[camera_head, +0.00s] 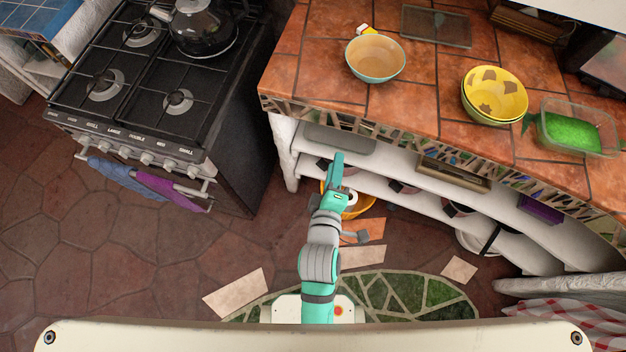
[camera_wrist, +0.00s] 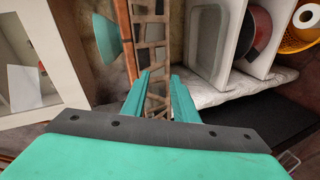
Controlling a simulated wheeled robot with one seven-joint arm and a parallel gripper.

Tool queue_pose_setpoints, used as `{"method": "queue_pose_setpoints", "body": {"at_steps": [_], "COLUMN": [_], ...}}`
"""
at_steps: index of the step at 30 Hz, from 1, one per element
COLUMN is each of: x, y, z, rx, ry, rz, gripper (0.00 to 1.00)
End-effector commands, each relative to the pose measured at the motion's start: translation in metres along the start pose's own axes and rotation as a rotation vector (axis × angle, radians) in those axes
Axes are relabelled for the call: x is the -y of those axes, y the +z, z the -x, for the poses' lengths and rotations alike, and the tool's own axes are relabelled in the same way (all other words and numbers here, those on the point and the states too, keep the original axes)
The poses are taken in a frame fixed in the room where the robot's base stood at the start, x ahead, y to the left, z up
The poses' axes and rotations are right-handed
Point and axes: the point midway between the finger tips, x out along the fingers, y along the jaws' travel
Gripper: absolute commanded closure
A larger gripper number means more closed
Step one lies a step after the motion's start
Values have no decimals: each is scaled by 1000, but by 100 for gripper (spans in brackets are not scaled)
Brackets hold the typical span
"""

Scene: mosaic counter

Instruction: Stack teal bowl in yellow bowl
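The teal bowl (camera_head: 375,60), with a teal rim and tan inside, stands upright on the tiled counter. Its teal side also shows at the upper left of the wrist view (camera_wrist: 107,38). The yellow bowl (camera_head: 494,95), with brown patches, sits to its right on the counter; a second yellow edge shows below its rim. I cannot make it out in the wrist view. My gripper (camera_head: 338,160) is in front of the counter's front edge, on the near side of the teal bowl and apart from it. In the wrist view its fingers (camera_wrist: 161,82) are apart with nothing between them.
A clear container with green contents (camera_head: 573,133) stands right of the yellow bowl. A glass board (camera_head: 436,26) lies behind. Open shelves (camera_head: 400,170) run under the mosaic counter edge. The stove (camera_head: 140,90) with a kettle (camera_head: 203,28) is at left. Counter between the bowls is clear.

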Motion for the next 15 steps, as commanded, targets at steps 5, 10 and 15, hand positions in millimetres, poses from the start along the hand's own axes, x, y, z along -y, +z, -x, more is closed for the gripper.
{"method": "queue_pose_setpoints", "body": {"at_steps": [5, 10, 15], "x": [38, 59, 68], "y": [-3, -5, -4], "z": [51, 102, 154], "rx": [-70, -122, -155], "ry": [-25, -50, -75], "rz": [-314, -634, -948], "gripper": [74, 74, 74]}}
